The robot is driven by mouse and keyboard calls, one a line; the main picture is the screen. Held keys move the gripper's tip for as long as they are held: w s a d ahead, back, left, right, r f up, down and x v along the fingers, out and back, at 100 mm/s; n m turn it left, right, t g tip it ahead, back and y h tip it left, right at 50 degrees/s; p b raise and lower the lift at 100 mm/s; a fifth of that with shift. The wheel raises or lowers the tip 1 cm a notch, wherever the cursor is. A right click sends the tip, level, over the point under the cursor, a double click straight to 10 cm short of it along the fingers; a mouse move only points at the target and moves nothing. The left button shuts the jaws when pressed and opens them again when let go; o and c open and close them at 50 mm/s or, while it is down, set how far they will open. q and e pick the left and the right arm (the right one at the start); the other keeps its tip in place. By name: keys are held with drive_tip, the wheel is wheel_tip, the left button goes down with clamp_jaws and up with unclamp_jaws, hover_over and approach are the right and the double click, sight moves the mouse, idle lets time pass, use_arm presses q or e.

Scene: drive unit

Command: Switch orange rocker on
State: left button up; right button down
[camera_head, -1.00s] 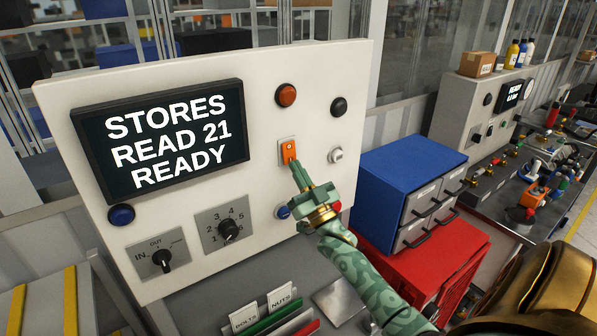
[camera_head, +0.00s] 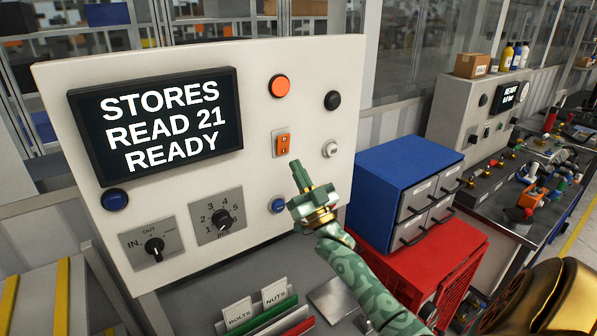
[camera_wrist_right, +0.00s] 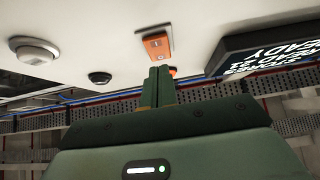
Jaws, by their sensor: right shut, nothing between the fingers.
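The orange rocker (camera_head: 283,145) sits in a pale plate on the upright cream panel (camera_head: 255,60), right of the screen. It also shows in the right wrist view (camera_wrist_right: 156,45), just beyond my fingertips. Above it, a round orange lamp (camera_head: 279,86) is brightly lit. My green right gripper (camera_head: 294,166) is shut and empty, just below and right of the rocker, with a small gap visible between them. In the right wrist view its fingertips (camera_wrist_right: 158,74) point towards the rocker plate. My left gripper is not in view.
The screen (camera_head: 160,125) reads "STORES READ 21 READY". Near the rocker are a black button (camera_head: 332,100), a pale round knob (camera_head: 330,149) and a blue button (camera_head: 278,205). Two black rotary knobs are lower left. A blue drawer cabinet (camera_head: 405,165) stands to the right.

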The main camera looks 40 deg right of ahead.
use_arm(q)
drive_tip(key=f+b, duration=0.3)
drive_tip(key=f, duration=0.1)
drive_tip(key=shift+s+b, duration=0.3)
drive_tip(key=shift+b, duration=0.05)
use_arm(e)
drive_tip(key=s+f, duration=0.5)
drive_tip(key=f, duration=0.3)
drive_tip(key=shift+s+a+f, duration=0.15)
drive_tip(key=shift+s+a, duration=0.15)
drive_tip(key=shift+s, duration=0.05)
drive_tip(key=shift+s, duration=0.15)
